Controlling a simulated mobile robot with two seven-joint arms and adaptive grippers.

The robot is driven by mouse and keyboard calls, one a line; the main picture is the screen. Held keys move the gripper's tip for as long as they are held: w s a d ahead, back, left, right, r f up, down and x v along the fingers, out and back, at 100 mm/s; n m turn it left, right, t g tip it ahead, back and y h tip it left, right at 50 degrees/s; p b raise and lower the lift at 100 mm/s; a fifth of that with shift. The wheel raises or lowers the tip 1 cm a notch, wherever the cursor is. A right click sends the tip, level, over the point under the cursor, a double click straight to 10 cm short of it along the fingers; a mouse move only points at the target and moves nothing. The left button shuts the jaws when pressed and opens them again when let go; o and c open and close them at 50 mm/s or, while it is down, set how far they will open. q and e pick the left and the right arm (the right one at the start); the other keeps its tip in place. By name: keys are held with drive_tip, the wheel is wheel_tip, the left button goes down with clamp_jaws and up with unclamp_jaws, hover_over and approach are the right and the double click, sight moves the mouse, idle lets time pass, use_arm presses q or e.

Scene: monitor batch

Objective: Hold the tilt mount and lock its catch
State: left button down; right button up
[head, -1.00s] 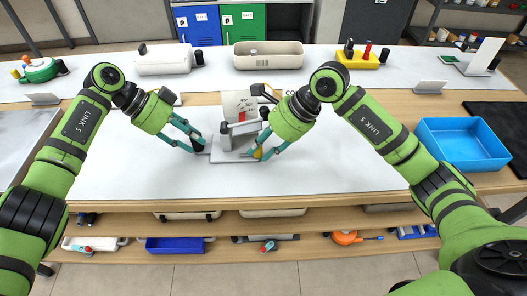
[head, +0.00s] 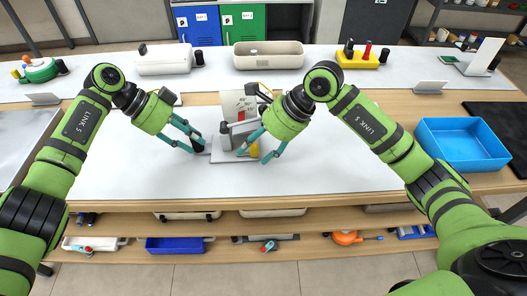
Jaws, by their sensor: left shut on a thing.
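The tilt mount is a grey fixture with an upright grey block (head: 225,142) on a flat light base plate (head: 222,157), on the white mat in the middle of the bench. A yellow part (head: 254,150), which may be the catch, shows at its right side. My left gripper (head: 198,146) is shut on a dark part at the left end of the mount. My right gripper (head: 253,157) is open at the mount's right side, its fingers on either side of the yellow part. It appears not to grip it. The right gripper and arm hide part of the mount.
A white card with angle marks (head: 233,101) stands behind the mount. A blue tray (head: 462,145) is at the right. The white mat (head: 130,165) is clear on both sides.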

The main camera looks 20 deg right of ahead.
use_arm(q)
drive_tip(key=shift+s+d, duration=0.1)
drive_tip(key=shift+d, duration=0.05)
use_arm(e)
drive_tip(key=v, duration=1.2)
use_arm(q)
drive_tip(key=c, duration=0.7)
unclamp_jaws()
drive_tip(key=shift+c, duration=0.2)
drive_tip(key=v, duration=1.2)
drive_tip(key=shift+a, duration=0.25)
use_arm(e)
drive_tip(key=shift+r, duration=0.1)
